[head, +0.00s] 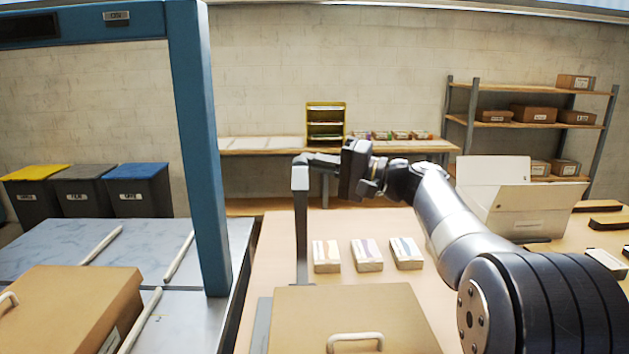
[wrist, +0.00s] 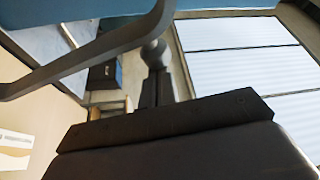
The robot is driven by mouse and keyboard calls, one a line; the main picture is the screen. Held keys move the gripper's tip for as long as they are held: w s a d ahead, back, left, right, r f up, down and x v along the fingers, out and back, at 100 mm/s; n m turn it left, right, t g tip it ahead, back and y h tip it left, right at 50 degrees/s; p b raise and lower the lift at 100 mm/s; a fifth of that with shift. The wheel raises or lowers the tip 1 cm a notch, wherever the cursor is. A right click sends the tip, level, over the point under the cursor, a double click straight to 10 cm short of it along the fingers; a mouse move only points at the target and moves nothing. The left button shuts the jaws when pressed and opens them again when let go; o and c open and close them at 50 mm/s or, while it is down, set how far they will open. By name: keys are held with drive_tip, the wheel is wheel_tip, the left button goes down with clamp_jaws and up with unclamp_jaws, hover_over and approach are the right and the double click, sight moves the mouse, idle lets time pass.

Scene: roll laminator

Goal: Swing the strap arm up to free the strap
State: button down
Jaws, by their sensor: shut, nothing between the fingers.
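A slim grey upright bar (head: 301,228), which looks like the strap arm, stands near the middle of the head view with a paler block at its top. My gripper (head: 304,159) is shut and empty, pointing left at the top of this bar. Whether it touches the bar cannot be told. In the wrist view, my shut fingers (wrist: 154,55) point away, and a dark grey bent bar (wrist: 90,58) crosses the upper left close by. I cannot make out a strap for certain.
A brown box (head: 345,305) with a pale handle is in front. A blue frame post (head: 200,150) rises to the left beside a grey roller table (head: 60,240). Several small blocks (head: 366,255) lie on the table behind. An open white case (head: 520,210) stands right.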

drive_tip(key=shift+s+r+n+b, duration=0.15)
drive_tip(key=shift+s+n+b, duration=0.25)
drive_tip(key=shift+s+b, duration=0.25)
drive_tip(key=shift+d, duration=0.1)
